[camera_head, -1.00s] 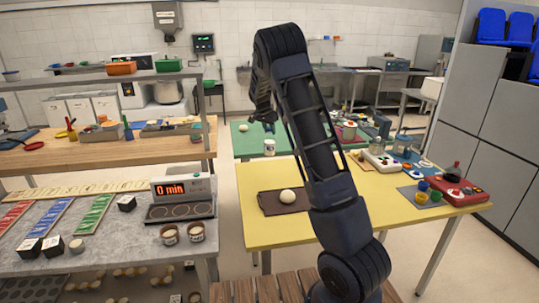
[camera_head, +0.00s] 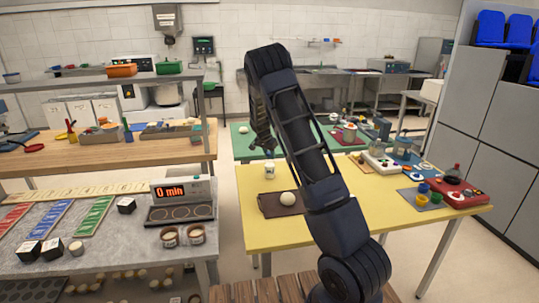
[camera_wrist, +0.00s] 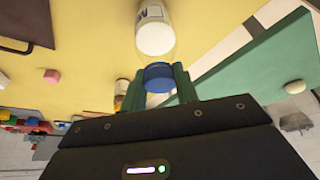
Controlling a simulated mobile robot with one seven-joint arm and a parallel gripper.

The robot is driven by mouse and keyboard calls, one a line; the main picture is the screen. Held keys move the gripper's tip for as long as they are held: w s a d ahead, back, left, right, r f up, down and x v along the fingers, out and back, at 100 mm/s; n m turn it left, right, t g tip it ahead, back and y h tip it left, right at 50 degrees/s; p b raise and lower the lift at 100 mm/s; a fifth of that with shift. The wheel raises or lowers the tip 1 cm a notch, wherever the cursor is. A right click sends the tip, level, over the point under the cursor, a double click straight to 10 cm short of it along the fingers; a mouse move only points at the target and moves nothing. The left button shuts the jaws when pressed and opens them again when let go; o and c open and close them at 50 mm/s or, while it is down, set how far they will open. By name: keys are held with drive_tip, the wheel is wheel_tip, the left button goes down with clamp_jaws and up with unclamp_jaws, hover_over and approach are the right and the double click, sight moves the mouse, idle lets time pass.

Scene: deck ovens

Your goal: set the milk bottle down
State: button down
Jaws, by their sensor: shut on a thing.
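The milk bottle (camera_head: 269,170) shows in the head view as a small white shape below my gripper (camera_head: 268,150), over the back left part of the yellow table (camera_head: 365,221). In the wrist view my gripper (camera_wrist: 158,80) has its green fingers shut on the blue cap (camera_wrist: 158,75). Clear glass and the white milk-filled part (camera_wrist: 155,35) of the bottle extend away from the fingers, with yellow tabletop behind. I cannot tell whether the bottle's base touches the table.
A pale dough ball (camera_head: 289,199) lies on a brown mat (camera_head: 267,206) in front of the bottle. The green table (camera_head: 241,141) stands behind.

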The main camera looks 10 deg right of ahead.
drive_tip(key=c, duration=1.1)
unclamp_jaws()
drive_tip(key=shift+o, duration=0.2)
drive_tip(key=shift+r, duration=0.1)
